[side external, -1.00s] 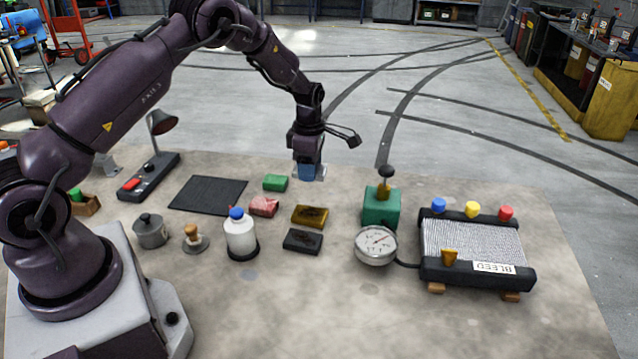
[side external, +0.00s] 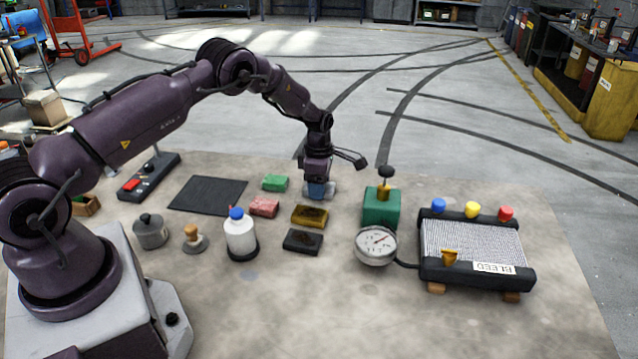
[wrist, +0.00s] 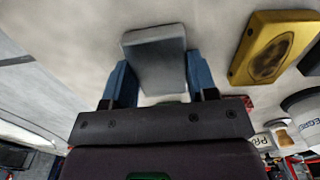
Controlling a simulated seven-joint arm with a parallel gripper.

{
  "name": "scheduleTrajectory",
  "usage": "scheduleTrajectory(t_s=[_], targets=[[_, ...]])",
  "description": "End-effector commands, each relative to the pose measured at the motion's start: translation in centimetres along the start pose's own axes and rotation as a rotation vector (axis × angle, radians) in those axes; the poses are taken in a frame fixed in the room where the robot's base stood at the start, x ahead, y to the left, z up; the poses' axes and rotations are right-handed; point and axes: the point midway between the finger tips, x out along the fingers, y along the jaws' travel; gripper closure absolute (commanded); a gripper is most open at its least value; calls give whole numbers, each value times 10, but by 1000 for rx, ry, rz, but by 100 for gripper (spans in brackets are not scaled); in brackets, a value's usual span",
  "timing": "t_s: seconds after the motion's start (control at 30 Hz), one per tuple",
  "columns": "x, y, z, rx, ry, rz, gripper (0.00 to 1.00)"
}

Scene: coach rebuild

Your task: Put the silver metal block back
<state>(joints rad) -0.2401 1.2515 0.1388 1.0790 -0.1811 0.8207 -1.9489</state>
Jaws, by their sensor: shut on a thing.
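The silver metal block (wrist: 155,62) is a plain grey slab. In the wrist view it sits between the two blue fingers of my gripper (wrist: 158,80), with its far end sticking out past them. In the side view my gripper (side external: 319,190) points down with the block in its jaws, low at the back of the table, behind the yellow block. The fingers hide much of the block there. I cannot tell for sure whether its underside touches the table.
A yellow block (side external: 310,216), a black block (side external: 302,241), a pink block (side external: 264,207) and a green block (side external: 275,183) lie nearby. A teal box with a plunger (side external: 381,208) stands to the right. A black mat (side external: 208,195) lies to the left.

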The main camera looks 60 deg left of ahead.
Motion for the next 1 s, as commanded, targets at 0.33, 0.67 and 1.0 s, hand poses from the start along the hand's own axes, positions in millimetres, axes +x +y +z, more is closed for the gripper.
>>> scheduleTrajectory(t_s=[0.33,0.67,1.0], targets=[[2,0,0,0,0,0,22],[-25,1,0,1,-1,4,22],[-96,0,0,1,-1,3,22]])
